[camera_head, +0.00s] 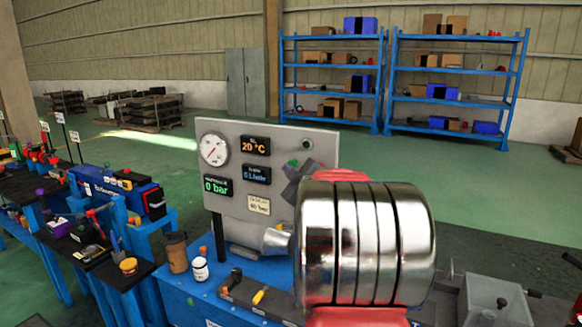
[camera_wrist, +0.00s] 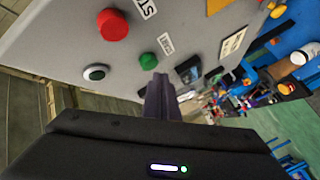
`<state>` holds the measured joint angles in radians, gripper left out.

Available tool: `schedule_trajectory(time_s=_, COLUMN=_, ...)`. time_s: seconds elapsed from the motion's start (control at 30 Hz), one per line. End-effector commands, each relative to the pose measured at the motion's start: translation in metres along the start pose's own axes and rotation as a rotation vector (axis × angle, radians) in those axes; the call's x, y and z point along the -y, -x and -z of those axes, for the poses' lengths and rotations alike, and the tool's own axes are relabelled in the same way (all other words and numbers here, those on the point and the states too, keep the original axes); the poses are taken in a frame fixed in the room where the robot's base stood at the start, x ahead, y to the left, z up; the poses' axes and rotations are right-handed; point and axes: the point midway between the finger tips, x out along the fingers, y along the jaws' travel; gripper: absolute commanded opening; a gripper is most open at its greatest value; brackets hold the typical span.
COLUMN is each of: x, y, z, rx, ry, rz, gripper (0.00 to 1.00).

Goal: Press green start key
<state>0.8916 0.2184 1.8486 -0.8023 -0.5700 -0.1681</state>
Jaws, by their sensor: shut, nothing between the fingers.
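The green start key (camera_wrist: 149,61) is a small round button on the grey control panel (camera_wrist: 75,45) in the wrist view. A white label stands beside it. My gripper (camera_wrist: 157,82) has its dark fingers together, with nothing between them. Their tips point at the panel and appear just below the green key in the picture; I cannot tell whether they touch it. A large red button (camera_wrist: 113,25) and a black button with a pale rim (camera_wrist: 96,73) sit nearby. In the head view the panel (camera_head: 232,130) stands upright, its right lower part hidden behind a large shiny ribbed part.
A brown cup (camera_head: 176,252), a white jar (camera_head: 200,268) and a yellow-handled tool (camera_head: 259,296) stand or lie on the blue bench. Blue shelves (camera_head: 333,66) are far behind, across open green floor.

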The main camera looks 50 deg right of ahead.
Motion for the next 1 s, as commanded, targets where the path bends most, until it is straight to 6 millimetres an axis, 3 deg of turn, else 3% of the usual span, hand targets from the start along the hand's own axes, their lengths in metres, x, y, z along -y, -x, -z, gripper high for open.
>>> schedule_trajectory(time_s=1.0, x=-0.0053, y=-0.0070, z=-0.0037, rx=0.000, ry=0.000, rz=0.000, gripper=0.00)
